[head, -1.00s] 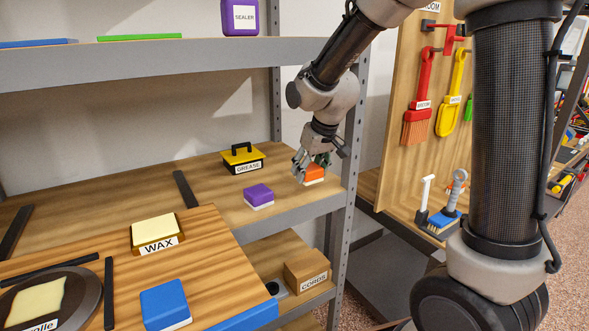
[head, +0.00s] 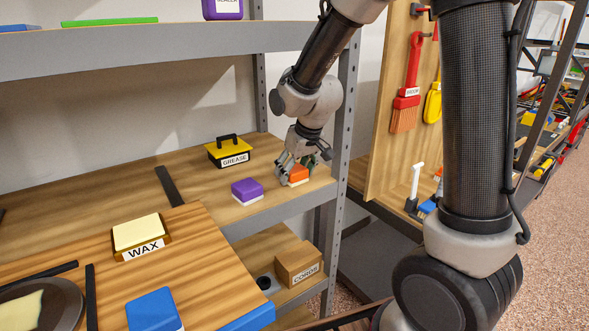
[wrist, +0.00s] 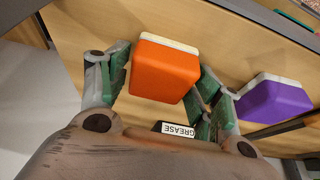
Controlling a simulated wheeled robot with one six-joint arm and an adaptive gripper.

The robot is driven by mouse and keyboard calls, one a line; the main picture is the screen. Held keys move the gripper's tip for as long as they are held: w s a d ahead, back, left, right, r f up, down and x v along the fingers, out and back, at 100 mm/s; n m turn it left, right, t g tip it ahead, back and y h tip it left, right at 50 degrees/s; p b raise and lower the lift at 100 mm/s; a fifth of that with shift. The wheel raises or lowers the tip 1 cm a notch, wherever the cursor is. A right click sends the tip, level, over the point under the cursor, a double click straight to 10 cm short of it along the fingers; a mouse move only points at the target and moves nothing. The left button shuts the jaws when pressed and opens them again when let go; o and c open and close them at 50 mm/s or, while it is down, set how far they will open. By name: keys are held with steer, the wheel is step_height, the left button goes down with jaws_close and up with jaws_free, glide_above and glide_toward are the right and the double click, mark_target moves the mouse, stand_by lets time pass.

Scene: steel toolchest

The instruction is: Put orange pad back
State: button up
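The orange pad (head: 298,176), a block with an orange top and a whitish base, is on the wooden middle shelf near its right end. In the wrist view the orange pad (wrist: 165,70) lies between the two fingers of my gripper (wrist: 163,83). Narrow strips of wood show between the pad and the fingers, so the gripper looks open around it. In the head view my gripper (head: 296,170) is low over the shelf and hides part of the pad.
The yellow grease box (head: 228,152) is behind. The shelf's metal post (head: 342,150) rises at the right. A wax box (head: 141,236) and blue pad (head: 154,311) are in front.

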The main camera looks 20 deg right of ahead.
stand_by(0.3)
steer(key=v, duration=1.2)
steer(key=s+d+r+m, duration=0.1)
steer(key=s+d, duration=0.5)
steer(key=s, duration=0.5)
steer(key=s+d+r+m+h, duration=0.1)
steer(key=s+d+m, duration=0.1)
steer(key=s+d, duration=0.5)
steer(key=s, duration=0.4)
steer(key=shift+d+m, duration=0.2)
steer(key=shift+m, duration=0.1)
steer(key=shift+r, duration=0.15)
